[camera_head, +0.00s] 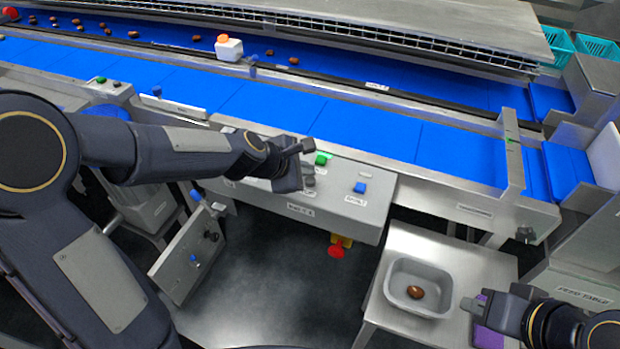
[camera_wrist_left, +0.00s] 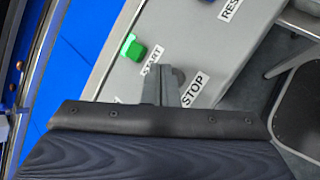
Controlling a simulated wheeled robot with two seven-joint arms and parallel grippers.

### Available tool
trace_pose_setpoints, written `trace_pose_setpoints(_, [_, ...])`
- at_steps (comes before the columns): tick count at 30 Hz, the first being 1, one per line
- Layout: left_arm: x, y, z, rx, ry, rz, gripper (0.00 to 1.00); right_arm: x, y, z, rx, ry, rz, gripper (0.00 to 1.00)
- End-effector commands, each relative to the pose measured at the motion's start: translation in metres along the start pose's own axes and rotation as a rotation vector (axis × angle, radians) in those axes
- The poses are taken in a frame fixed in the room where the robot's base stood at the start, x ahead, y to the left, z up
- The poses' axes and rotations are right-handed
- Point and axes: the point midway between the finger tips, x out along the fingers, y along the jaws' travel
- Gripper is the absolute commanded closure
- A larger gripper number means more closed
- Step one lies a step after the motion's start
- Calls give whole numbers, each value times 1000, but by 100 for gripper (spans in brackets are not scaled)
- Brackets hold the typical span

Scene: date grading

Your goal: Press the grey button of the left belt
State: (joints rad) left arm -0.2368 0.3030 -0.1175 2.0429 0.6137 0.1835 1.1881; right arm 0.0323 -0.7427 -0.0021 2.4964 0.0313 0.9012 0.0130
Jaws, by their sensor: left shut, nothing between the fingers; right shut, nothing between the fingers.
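A grey control box (camera_head: 340,215) on the front of the blue belt (camera_head: 370,130) carries a green button (camera_head: 321,159), a grey button (camera_head: 309,181) and a blue button (camera_head: 360,188). My left gripper (camera_head: 303,160) is shut and empty over the box, close to the grey button. In the left wrist view the shut fingers (camera_wrist_left: 162,92) point at the box; the grey button (camera_wrist_left: 179,76) is partly hidden behind them, beside the STOP label (camera_wrist_left: 194,90). The green button (camera_wrist_left: 135,49) is near the START label. I cannot tell whether fingers and button touch. My right gripper (camera_head: 476,304) is shut and empty at lower right.
A red emergency knob (camera_head: 337,251) hangs below the box. A grey tray (camera_head: 388,286) with a brown date stands on a metal table (camera_head: 440,245), near a purple item (camera_head: 488,333). A second panel (camera_head: 175,270) stands at lower left. Several dates lie on the far belt.

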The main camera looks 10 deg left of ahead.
Motion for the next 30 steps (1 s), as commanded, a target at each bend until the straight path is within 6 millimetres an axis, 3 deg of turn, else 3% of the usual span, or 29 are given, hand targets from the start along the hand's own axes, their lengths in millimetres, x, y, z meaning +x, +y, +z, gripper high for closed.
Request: trace_pose_setpoints(30, [9,-7,-7,0,0,-1,100,9,4,5,0,0,0,100])
